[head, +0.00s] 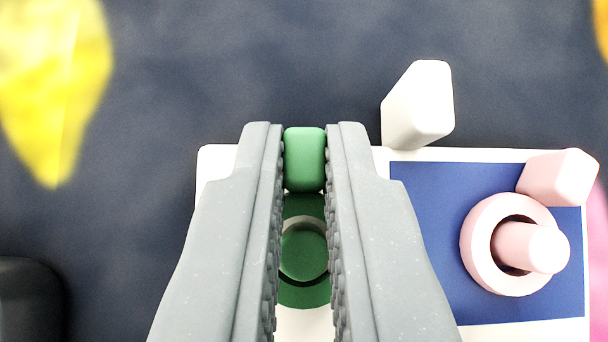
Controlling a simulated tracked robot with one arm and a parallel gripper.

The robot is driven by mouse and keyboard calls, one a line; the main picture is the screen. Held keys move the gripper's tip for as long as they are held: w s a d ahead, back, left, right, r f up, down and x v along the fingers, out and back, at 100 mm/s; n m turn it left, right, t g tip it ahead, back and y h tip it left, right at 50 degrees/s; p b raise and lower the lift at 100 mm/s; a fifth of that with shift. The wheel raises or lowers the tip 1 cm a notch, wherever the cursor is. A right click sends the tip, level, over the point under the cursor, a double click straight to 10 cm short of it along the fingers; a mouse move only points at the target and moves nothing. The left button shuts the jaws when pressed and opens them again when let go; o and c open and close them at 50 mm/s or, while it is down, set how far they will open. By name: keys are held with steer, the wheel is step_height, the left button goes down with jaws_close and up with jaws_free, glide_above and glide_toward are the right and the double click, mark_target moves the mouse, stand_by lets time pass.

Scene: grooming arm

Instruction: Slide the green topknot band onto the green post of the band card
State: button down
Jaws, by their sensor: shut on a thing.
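My gripper (305,165) is shut on the green block-shaped tab (305,158) of the green topknot band. The band's darker green ring (303,296) shows between and below the fingers, its sides hidden by them. The round top of the green post (303,254) shows inside the ring, with a pale crescent above it and a dark one below. From this view the ring looks to be around the post; how far down it sits I cannot tell. The white band card (218,160) lies beneath, with a blue panel (440,190) on its right.
On the blue panel a pink ring (478,245) with a pink tab (560,177) is around a pink post (535,248). A white block (418,105) stands at the card's far edge. A dark object (30,300) is at lower left. The dark blue surface beyond the card has yellow patches (55,85).

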steer(key=shift+f, duration=0.25)
steer(key=c, duration=1.4)
jaws_free()
steer(key=shift+c, duration=0.2)
steer(key=shift+f, duration=0.1)
steer(key=shift+s, duration=0.15)
steer(key=shift+v, duration=2.35)
steer(key=p+v, duration=0.1)
steer(key=v, duration=0.8)
steer(key=shift+p, duration=0.35)
